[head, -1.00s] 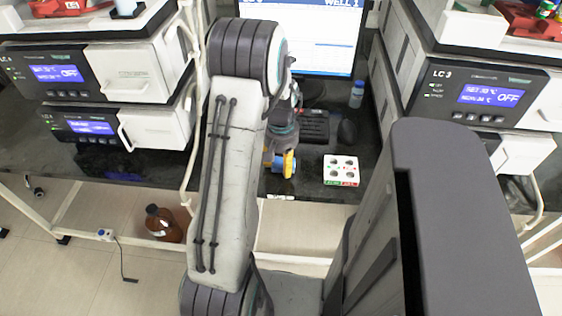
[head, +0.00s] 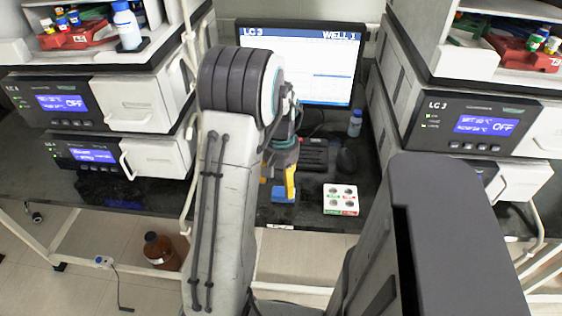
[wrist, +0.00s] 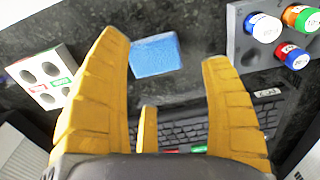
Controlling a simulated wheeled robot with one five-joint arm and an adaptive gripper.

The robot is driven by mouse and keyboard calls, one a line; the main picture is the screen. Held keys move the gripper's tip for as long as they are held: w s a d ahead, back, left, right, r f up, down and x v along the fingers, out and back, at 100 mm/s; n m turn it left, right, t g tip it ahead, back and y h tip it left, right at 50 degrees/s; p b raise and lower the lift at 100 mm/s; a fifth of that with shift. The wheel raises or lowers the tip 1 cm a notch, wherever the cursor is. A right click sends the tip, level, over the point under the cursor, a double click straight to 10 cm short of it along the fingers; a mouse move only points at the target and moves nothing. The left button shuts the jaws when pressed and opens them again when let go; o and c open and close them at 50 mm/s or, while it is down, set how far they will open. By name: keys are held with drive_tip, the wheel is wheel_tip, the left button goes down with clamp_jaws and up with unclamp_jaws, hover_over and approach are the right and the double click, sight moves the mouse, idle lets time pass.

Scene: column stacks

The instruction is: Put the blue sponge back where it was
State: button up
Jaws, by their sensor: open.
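The blue sponge (head: 281,194) lies on the dark bench near its front edge. In the wrist view the sponge (wrist: 154,55) is a blue block on the dark surface, seen between the two fingertips and nearer the left one. My gripper (head: 288,186) has yellow fingers and points down over the bench, close to the sponge. I cannot tell the exact height of the fingertips above the bench.
A white block with holes (head: 341,199) stands right of the sponge. A keyboard (head: 314,155), a mouse (head: 347,160) and a bottle (head: 355,122) are behind. The wrist view shows a grey rack (wrist: 240,45) with capped vials. Instrument stacks flank the bench.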

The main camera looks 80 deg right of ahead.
sight(280, 192)
wheel_tip(280, 192, up, 7)
drive_tip(key=shift+r, duration=0.15)
drive_tip(key=w+a+r+n+h, duration=0.1)
drive_tip(key=w+a+r+n, duration=0.25)
drive_tip(key=w+a, duration=0.5)
drive_tip(key=w+a+r+n, duration=0.2)
drive_tip(key=w+a+n, duration=0.3)
drive_tip(key=w, duration=0.7)
drive_tip(key=a+n+t+y, duration=0.1)
drive_tip(key=a+n+t, duration=0.2)
drive_tip(key=a, duration=2.3)
drive_tip(key=shift+a+r+n, duration=0.25)
drive_tip(key=shift+n, duration=2.6)
drive_tip(key=shift+r, duration=0.1)
